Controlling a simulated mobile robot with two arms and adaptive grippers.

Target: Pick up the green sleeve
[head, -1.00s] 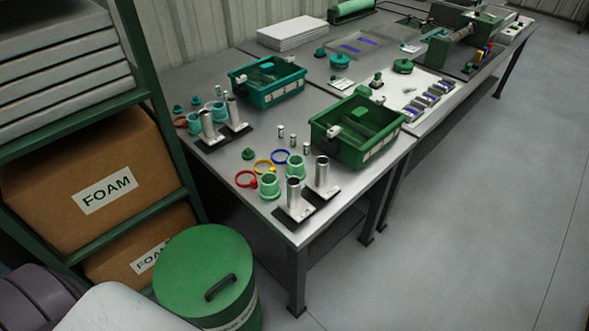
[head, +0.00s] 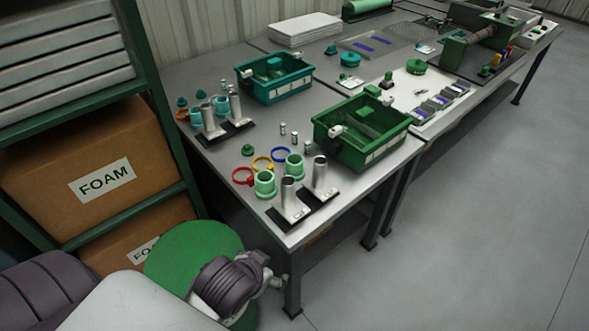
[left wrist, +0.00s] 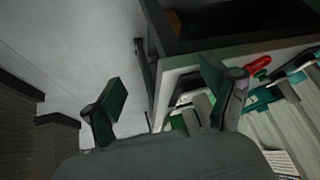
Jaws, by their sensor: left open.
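Two light green flanged sleeves stand upright near the front left of the grey bench: one nearer sleeve (head: 265,185) and one just behind it (head: 294,166). Two bluer, teal sleeves (head: 221,106) (head: 194,113) stand farther back. My left arm shows low in the head view, over the green drum and below the bench's front corner; its fingers cannot be made out there. In the left wrist view my left gripper (left wrist: 163,92) has its fingers wide apart with nothing between them. No sleeve can be told for sure in that view. My right gripper is out of view.
Metal posts on dark bases (head: 290,203) stand right beside the green sleeves. Red, yellow and blue rings (head: 243,176) lie next to them. A green bin (head: 385,150) and a teal bin (head: 286,89) stand behind. A shelf with foam boxes (head: 97,176) is at left. Open floor lies right.

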